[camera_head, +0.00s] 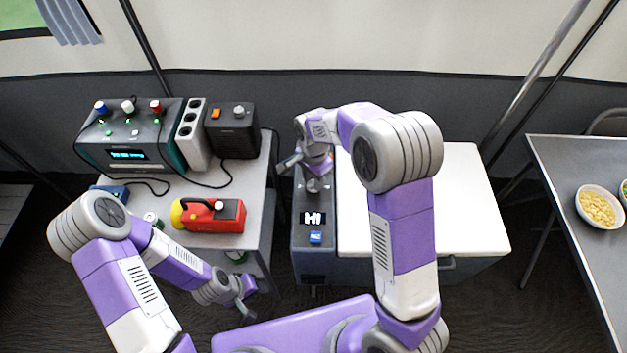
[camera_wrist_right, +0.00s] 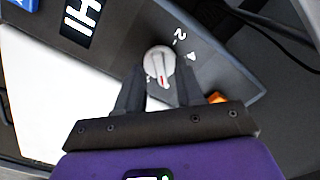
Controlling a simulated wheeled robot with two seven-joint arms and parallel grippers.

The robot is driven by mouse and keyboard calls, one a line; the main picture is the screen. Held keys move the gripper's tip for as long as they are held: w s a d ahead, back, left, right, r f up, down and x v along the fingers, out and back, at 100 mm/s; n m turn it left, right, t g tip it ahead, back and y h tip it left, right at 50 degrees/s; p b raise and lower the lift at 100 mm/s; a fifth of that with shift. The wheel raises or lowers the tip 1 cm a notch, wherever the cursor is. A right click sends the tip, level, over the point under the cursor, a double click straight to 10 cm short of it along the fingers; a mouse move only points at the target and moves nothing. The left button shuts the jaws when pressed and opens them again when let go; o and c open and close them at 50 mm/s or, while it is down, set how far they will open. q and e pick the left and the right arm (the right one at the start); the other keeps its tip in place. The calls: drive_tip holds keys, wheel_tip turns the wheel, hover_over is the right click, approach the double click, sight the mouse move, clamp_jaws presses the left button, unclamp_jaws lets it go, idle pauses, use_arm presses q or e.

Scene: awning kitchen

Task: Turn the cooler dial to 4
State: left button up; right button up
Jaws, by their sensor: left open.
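The cooler is a dark grey panel (camera_head: 312,258) beside a white lid (camera_head: 430,222). Its dial (camera_head: 316,185) is a small grey knob above a display (camera_head: 313,218) reading "HI". In the right wrist view the dial (camera_wrist_right: 159,62) has a red mark pointing toward my gripper; a "2" shows beside it, and another marking is partly readable. My right gripper (camera_wrist_right: 160,75) is open, its fingertips on either side of the dial, with contact unclear. In the head view it is over the dial, partly hidden by its wrist. My left gripper (camera_head: 246,294) is open and empty, low beside the left table.
A blue button (camera_head: 315,238) sits below the display. The left table holds a red and yellow flashlight (camera_head: 210,215), a power station (camera_head: 130,140), a power strip (camera_head: 190,135) and a dark box (camera_head: 232,130). A right table holds a bowl (camera_head: 598,207).

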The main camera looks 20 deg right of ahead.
drive_tip(key=shift+f, duration=0.15)
drive_tip(key=shift+c, duration=0.3)
clamp_jaws()
drive_tip(key=shift+n, duration=0.3)
drive_tip(key=shift+n+p, duration=0.8)
drive_tip(key=n+p, duration=0.2)
drive_tip(key=n, duration=0.1)
drive_tip(key=shift+n, duration=0.3)
drive_tip(key=n+p, duration=0.2)
drive_tip(key=n, duration=0.4)
drive_tip(key=n+p, duration=0.1)
drive_tip(key=n, duration=0.4)
drive_tip(key=shift+n+p, duration=0.3)
drive_tip(key=shift+n, duration=0.1)
